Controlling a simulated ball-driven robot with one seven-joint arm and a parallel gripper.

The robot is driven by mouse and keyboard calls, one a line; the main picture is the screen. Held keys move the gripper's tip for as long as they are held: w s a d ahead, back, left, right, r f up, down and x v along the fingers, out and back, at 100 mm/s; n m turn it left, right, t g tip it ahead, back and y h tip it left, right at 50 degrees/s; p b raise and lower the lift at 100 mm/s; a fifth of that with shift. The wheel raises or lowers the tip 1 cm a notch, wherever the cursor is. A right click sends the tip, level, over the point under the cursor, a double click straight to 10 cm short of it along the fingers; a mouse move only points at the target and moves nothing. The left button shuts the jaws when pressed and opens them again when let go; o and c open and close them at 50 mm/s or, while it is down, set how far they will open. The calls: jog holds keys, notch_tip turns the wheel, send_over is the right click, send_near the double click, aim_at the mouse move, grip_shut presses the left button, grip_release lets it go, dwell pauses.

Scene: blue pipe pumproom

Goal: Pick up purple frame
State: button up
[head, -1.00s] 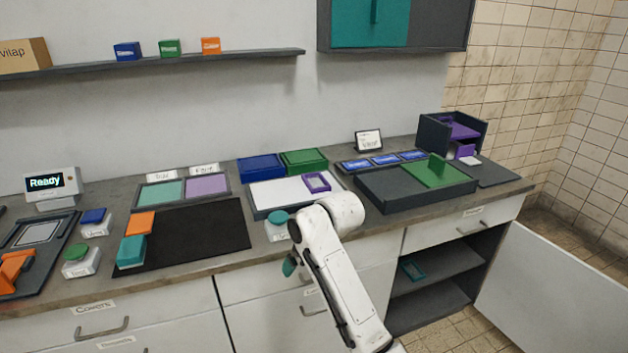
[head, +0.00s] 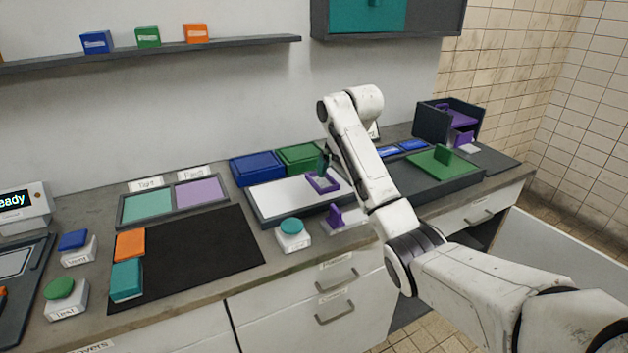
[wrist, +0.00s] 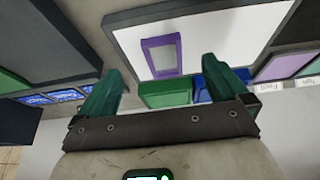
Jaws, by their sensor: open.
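The purple frame (head: 322,182) is a small rectangular ring lying on the right part of a white-topped tray (head: 277,198). In the wrist view the frame (wrist: 162,55) lies beyond the fingertips, roughly centred between them. My gripper (head: 322,165) has green fingers and is just above the frame in the head view. In the wrist view my gripper (wrist: 163,88) has its two fingers wide apart with nothing between them. The frame looks apart from the fingers.
A blue box (head: 257,169) and a green box (head: 300,158) stand behind the tray. A teal-topped button (head: 291,232) and a purple upright piece (head: 335,216) are in front. A dark tray with a green plate (head: 440,168) is to the right. A black mat (head: 190,255) lies left.

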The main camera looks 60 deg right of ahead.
aim_at(329, 187)
jog(key=x, duration=0.9)
jog(key=shift+w+d+f, duration=0.15)
jog(key=shift+w+f, duration=0.1)
jog(key=shift+w, duration=0.05)
jog(key=c, duration=1.1)
jog(key=shift+r, duration=0.1)
